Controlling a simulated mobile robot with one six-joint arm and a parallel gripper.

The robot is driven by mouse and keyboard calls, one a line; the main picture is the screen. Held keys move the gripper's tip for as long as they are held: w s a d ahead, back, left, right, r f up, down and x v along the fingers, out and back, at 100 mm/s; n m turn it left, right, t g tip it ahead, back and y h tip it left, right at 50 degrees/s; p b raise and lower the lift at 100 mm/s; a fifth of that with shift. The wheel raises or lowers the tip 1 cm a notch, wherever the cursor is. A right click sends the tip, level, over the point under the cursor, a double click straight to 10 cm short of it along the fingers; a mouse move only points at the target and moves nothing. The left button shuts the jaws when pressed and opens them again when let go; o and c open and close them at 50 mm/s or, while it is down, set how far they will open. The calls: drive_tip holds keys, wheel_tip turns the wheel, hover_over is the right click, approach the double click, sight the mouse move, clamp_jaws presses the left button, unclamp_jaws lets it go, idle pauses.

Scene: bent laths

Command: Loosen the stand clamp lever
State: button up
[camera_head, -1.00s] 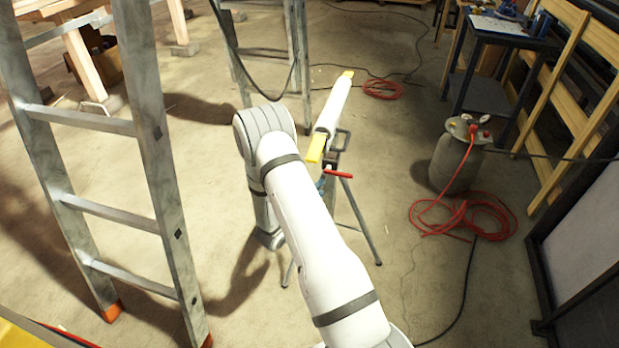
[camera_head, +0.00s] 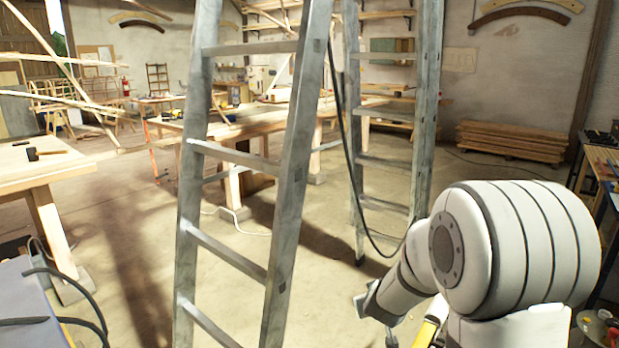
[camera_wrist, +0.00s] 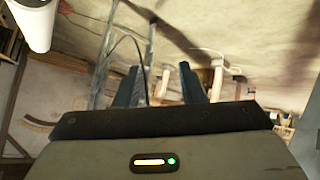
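The stand clamp lever does not show in either view now. A yellow and white piece (camera_head: 430,330), which looks like part of the long piece on the stand, peeks out under my arm at the bottom of the head view. The rest of the stand is out of view or behind my arm. In the wrist view my gripper (camera_wrist: 158,80) has its two dark fingers well apart with nothing held between them. Beyond the fingers the view shows the floor and part of a ladder, tilted, and no lever.
A tall metal stepladder (camera_head: 290,190) stands in front of me, left of my arm. A black cable (camera_head: 345,130) hangs beside its far legs. A wooden workbench (camera_head: 40,175) stands at left. Stacked boards (camera_head: 510,140) lie by the back wall. Floor between the ladder and left bench is open.

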drive_tip(key=s+a+r+g+y+p, duration=0.1)
drive_tip(key=s+a+r+g+p, duration=0.15)
drive_tip(key=s+r, duration=0.4)
drive_tip(key=s+a+r+g+y+p, duration=0.1)
drive_tip(key=s+r+y+p, duration=0.15)
drive_tip(key=s+r, duration=0.45)
drive_tip(key=s+d+r+m+g+h+p, duration=0.1)
drive_tip(key=s+r+p, duration=0.1)
drive_tip(key=s, duration=0.6)
drive_tip(key=s+d+r+m+g+h+p, duration=0.1)
drive_tip(key=s+r+g, duration=0.1)
drive_tip(key=s, duration=0.6)
drive_tip(key=shift+r+m+p, duration=0.3)
drive_tip(key=shift+r+p, duration=0.05)
drive_tip(key=shift+r, duration=0.15)
